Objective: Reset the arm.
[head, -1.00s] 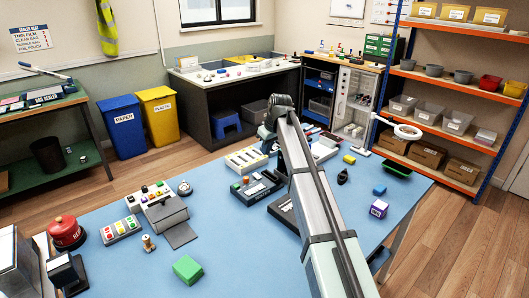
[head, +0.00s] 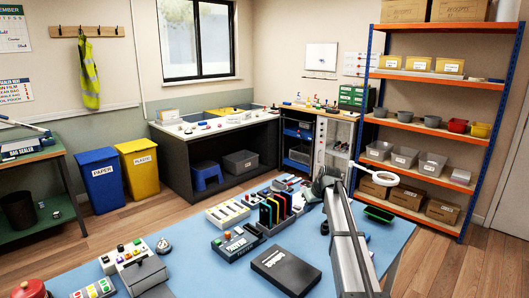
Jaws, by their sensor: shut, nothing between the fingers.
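My arm reaches from the bottom right of the head view up over the blue table (head: 215,270). Its far end is a grey joint near the table's back right part. My gripper's fingers cannot be made out; they are hidden behind or beyond the arm's end. On the table just left of my arm lies a black flat box (head: 285,268). Behind it stands a rack of upright slabs (head: 274,211), some with coloured edges, and a dark device with buttons (head: 237,241).
A white tray with slots (head: 227,213) lies at the table's back left. A control box (head: 137,262) and a red container (head: 30,289) are at the front left. A ring lamp (head: 379,174) and a green tray (head: 379,214) are right of my arm. Shelves (head: 432,129) stand behind.

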